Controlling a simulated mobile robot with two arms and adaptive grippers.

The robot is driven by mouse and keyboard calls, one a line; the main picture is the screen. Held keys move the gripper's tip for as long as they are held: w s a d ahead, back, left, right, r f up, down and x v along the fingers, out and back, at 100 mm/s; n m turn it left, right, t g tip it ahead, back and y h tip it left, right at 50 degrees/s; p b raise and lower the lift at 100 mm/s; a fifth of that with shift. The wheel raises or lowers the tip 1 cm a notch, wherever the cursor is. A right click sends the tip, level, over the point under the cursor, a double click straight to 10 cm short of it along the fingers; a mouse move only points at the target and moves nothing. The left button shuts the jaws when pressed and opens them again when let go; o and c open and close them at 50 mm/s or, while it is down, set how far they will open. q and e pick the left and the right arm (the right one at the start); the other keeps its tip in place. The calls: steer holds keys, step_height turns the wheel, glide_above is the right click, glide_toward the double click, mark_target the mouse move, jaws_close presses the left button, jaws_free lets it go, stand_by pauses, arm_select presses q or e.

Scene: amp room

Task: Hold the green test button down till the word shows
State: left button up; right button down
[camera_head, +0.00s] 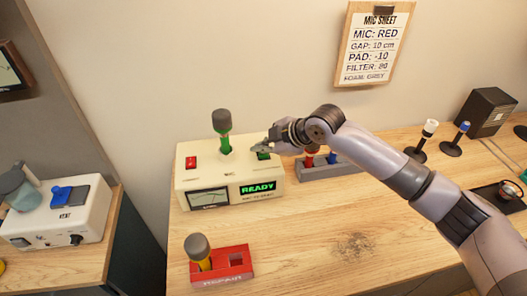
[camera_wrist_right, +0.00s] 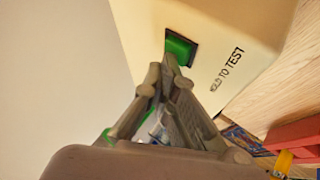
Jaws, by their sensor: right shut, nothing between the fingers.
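A cream test box (camera_head: 183,200) stands on the wooden table, its lit display (camera_head: 258,188) showing the word READY in green. The green test button (camera_head: 264,155) is on its top, partly hidden by my right gripper; in the right wrist view the button (camera_wrist_right: 180,48) shows beside the printed words HOLD TO TEST. My right gripper (camera_head: 258,148) is shut and empty, its fingertips (camera_wrist_right: 169,60) at the button's edge and seemingly touching it. How far the button is pressed I cannot tell. A green microphone (camera_head: 223,135) with a grey head stands upright in the box. My left gripper is not in view.
A red button (camera_head: 191,162) is on the box's left. A red REPAIR tray (camera_head: 235,279) holds a yellow microphone (camera_head: 199,250) in front. A grey rack (camera_head: 335,171) with microphones stands right of the box. A MIC SHEET (camera_head: 377,45) hangs on the wall.

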mark_target(263, 155)
stand_by(0.4)
steer(key=shift+r+p, duration=0.85)
steer(key=shift+p, duration=0.05)
steer(key=shift+r, duration=0.1)
step_height(263, 155, up, 5)
steer(key=p, duration=0.4)
